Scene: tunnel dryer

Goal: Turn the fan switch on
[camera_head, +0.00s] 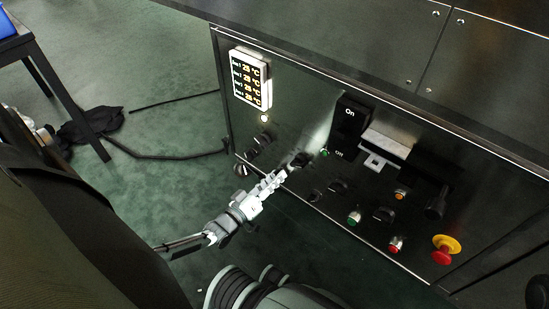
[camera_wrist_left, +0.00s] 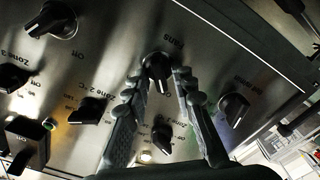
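The fan switch (camera_wrist_left: 158,70) is a black rotary knob labelled "Fans" on the metal control panel (camera_wrist_left: 110,60), in the upper middle of the left wrist view. My left gripper (camera_wrist_left: 161,78) has its two dark fingers apart, one on each side of this knob. Whether the fingers touch the knob is not clear. In the head view my left gripper (camera_head: 291,168) reaches up to the panel from the lower left, its tips against a dark knob and largely hiding it. My right gripper is not seen.
Other black knobs surround it, including a zone knob (camera_wrist_left: 88,110), a lower knob (camera_wrist_left: 162,136) and a right knob (camera_wrist_left: 233,108). The head view shows a temperature display (camera_head: 251,80), a large On/Off switch (camera_head: 349,122) and a red emergency button (camera_head: 443,250).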

